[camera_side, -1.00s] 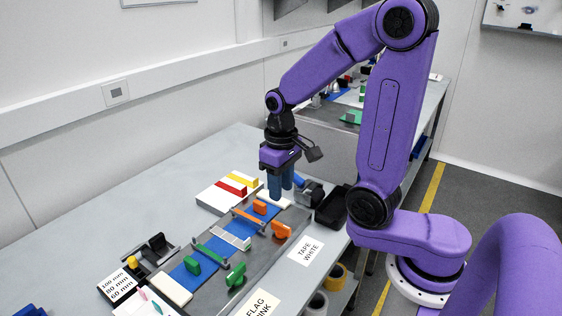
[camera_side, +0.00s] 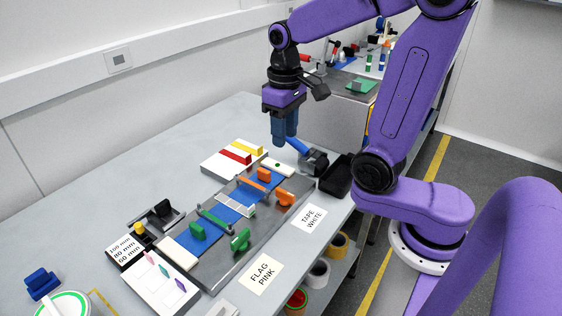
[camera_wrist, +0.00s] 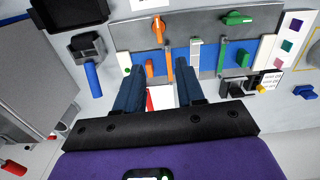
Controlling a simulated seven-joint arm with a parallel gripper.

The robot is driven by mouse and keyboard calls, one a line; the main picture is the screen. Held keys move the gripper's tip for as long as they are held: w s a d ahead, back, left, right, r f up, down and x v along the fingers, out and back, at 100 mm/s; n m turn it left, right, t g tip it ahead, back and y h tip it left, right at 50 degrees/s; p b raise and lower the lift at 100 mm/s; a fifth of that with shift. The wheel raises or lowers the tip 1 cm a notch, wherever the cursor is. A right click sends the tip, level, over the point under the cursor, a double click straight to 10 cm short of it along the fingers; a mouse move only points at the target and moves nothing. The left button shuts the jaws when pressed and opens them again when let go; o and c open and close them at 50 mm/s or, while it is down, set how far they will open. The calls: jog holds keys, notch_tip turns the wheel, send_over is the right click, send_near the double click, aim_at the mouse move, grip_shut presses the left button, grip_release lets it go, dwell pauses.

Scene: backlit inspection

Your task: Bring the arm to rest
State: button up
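My gripper (camera_side: 286,137) hangs fingers down above the far end of the bench, with its blue fingers apart from the surface. In the wrist view, its two fingers (camera_wrist: 160,78) stand apart with a clear gap and nothing held between them. Below them lies a grey fixture plate (camera_side: 262,226) with a blue strip (camera_side: 233,208), orange clamps (camera_side: 284,197) and green clamps (camera_side: 240,240). The clamps also show ahead of the fingers in the wrist view.
A white block with red and yellow bars (camera_side: 237,157) lies left of the gripper. A black bin (camera_side: 338,178) and a blue-handled tool (camera_side: 298,146) are to its right. Labels (camera_side: 262,272) line the front edge. The bench's back left is bare.

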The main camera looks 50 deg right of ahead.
jog(key=s+a+f+n, duration=0.1)
jog(key=s+f+n, duration=0.1)
jog(key=s+n, duration=0.4)
jog(key=s+a+f+n, duration=0.1)
jog(key=s+n, duration=0.5)
jog(key=s, duration=0.6)
jog(key=shift+a+f, duration=0.4)
jog(key=shift+a, duration=0.35)
